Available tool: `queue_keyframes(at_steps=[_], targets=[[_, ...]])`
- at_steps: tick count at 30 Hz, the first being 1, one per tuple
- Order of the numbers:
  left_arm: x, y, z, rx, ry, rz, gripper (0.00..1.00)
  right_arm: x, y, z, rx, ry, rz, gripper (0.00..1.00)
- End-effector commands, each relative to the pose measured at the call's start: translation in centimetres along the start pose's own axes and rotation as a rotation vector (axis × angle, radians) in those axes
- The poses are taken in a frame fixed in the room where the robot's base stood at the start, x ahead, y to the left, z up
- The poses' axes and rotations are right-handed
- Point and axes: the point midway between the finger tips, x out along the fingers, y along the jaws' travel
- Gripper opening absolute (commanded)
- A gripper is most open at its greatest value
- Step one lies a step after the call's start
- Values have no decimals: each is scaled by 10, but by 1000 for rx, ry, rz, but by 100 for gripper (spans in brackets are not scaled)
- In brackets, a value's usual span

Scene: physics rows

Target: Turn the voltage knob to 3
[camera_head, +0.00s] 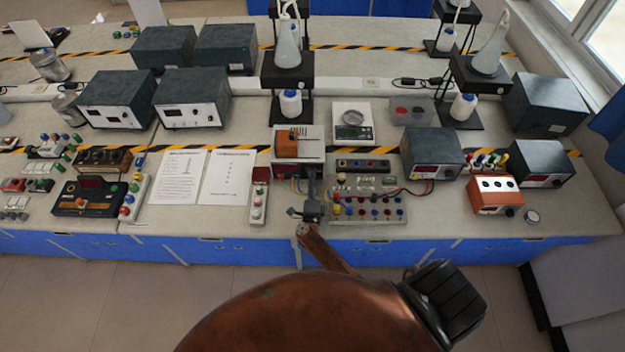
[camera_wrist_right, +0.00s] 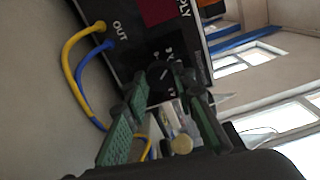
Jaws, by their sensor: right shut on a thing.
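The black power supply panel (camera_wrist_right: 125,45) fills the upper middle of the right wrist view, with "OUT" lettering and part of a dark red display. Its dark voltage knob (camera_wrist_right: 158,72) sits between the fingertips of my right gripper (camera_wrist_right: 165,84), which is shut on it. The marks around the knob are partly hidden, so I cannot read its setting. In the head view my right gripper (camera_head: 313,178) reaches the front of the device at the bench's middle, and the arm hides the knob. My left gripper is not in view.
A yellow wire (camera_wrist_right: 75,55) and a blue wire (camera_wrist_right: 82,75) run from the panel. Papers (camera_head: 226,178) lie left of the gripper. A terminal board (camera_head: 368,207) stands close on its right. An orange-fronted meter (camera_head: 495,195) is farther right.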

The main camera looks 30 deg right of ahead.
Motion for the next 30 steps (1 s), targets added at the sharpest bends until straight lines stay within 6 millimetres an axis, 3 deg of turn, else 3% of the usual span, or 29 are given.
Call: queue_keyframes(at_steps=[5,6,13,23,30], targets=[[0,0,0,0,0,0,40,-1,1,0,1,0,2,0],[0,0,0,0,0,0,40,-1,1,0,1,0,2,25],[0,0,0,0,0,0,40,0,1,0,2,0,1,40],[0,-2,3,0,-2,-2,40,-3,1,0,2,0,1,42],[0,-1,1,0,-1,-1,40,-37,2,-1,4,2,4,42]])
